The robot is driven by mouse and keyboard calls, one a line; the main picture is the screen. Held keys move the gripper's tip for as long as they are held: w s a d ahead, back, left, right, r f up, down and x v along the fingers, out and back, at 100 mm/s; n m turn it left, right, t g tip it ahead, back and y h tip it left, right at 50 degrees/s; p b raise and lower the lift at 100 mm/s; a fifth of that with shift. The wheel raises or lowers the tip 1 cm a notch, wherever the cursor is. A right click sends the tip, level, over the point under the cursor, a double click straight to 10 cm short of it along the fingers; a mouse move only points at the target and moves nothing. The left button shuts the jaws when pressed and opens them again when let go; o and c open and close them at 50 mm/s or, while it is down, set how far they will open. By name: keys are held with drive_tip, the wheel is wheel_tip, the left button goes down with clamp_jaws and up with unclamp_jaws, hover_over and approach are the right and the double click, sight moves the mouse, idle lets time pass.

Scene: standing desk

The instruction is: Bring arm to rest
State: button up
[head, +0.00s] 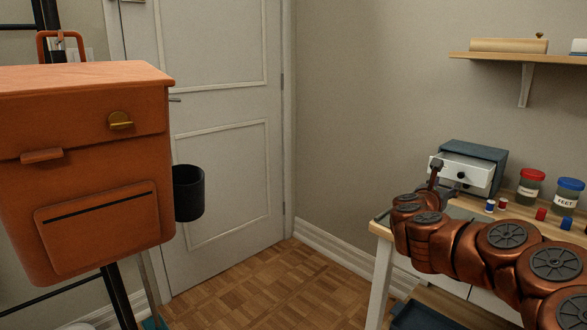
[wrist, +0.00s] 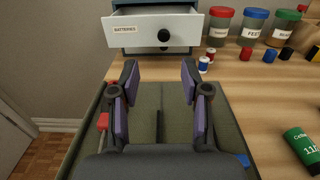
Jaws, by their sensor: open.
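My arm (head: 455,240) reaches in from the right over the wooden desk, bent and extended, with its coppery links and dark round caps. My gripper (wrist: 160,85) is open in the wrist view, its two dark, purple-sided fingers well apart with nothing between them. It is above an olive-green panelled surface (wrist: 175,125) on the desk, in front of a pulled-out white drawer (wrist: 157,32) labelled "BATTERIES". In the head view the gripper is small and partly hidden by the arm near the drawer unit (head: 475,160).
Jars with red (head: 530,187), blue (head: 567,196) and green lids (wrist: 285,25) stand right of the drawer unit, with several small red and blue cylinders before them. An orange bag (head: 95,170) hangs at left. The parquet floor (head: 250,285) between is clear.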

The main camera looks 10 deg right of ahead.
drive_tip(key=w+a+r+n+t+y+p, duration=0.2)
drive_tip(key=a+r+n+t+y+p, duration=0.25)
drive_tip(key=a+r+n, duration=0.5)
drive_tip(key=w+a+r+n+t+y+p, duration=0.3)
drive_tip(key=a+r+n+y, duration=0.35)
drive_tip(key=a, duration=0.55)
drive_tip(key=s+a+r+n+g+y+p, duration=0.2)
drive_tip(key=s+a+n+y+p, duration=0.25)
drive_tip(key=a+n, duration=0.35)
drive_tip(key=s+a+r+n+g+y+p, duration=0.1)
drive_tip(key=s+a+n+g+y+p, duration=0.1)
drive_tip(key=s+a+n+y+p, duration=0.65)
drive_tip(key=s+a+f+n+g+h+p, duration=0.2)
drive_tip(key=s+a+f+n+g+h, duration=0.15)
drive_tip(key=s, duration=0.35)
drive_tip(key=s+a+f+n+g+h+p, duration=0.2)
drive_tip(key=s+n+g, duration=0.3)
drive_tip(key=s, duration=0.2)
drive_tip(key=s+d+n+g+h+p, duration=0.2)
drive_tip(key=s+d, duration=0.3)
drive_tip(key=s, duration=0.7)
drive_tip(key=s+d+n+g+h+p, duration=0.2)
drive_tip(key=s+d+g+p, duration=0.3)
drive_tip(key=s, duration=0.7)
drive_tip(key=shift+n, duration=0.9)
